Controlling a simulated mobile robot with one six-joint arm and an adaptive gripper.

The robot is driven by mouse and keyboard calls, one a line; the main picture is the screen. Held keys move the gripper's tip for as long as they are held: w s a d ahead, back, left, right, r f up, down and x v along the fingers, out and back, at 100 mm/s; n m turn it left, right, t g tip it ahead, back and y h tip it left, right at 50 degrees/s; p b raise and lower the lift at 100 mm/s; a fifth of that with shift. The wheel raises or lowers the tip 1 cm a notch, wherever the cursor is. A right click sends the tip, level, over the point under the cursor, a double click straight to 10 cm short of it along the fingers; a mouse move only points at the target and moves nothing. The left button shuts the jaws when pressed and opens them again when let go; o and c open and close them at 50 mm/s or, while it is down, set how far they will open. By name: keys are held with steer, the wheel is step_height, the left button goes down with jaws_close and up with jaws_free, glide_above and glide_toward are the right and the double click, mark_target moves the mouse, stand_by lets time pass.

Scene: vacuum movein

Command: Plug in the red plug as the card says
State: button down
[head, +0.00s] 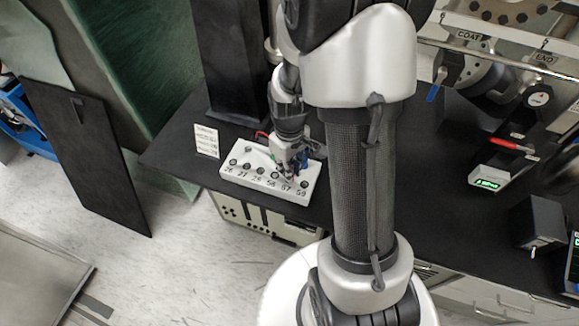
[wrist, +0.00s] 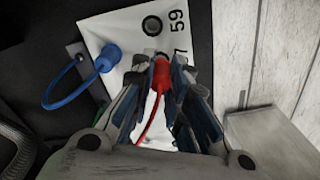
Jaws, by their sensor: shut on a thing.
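The white socket box (head: 240,179) stands on the black bench, with a row of numbered round sockets along its top. My gripper (head: 287,172) is over its right part, near the numbers 57 and 59. In the wrist view my gripper (wrist: 158,92) is shut on the red plug (wrist: 161,72), whose red cord trails down between the fingers. The socket marked 59 (wrist: 152,25) shows just beyond the plug. I cannot tell whether the plug's tip is in a socket. The white card (head: 206,141) stands left of the box; its print is too small to read.
A blue plug (wrist: 108,58) with a looped blue cord is at the box's edge, left of my gripper in the wrist view. A black column (head: 235,70) stands behind the box. Bench equipment (head: 489,178) is at the right. The bench's front edge is close to the box.

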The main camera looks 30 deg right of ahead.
steer(key=shift+f+b, duration=0.9)
steer(key=shift+f, duration=0.2)
stand_by(0.5)
steer(key=c, duration=1.5)
jaws_free()
step_height(320, 180, up, 12)
steer(key=shift+r, duration=0.1)
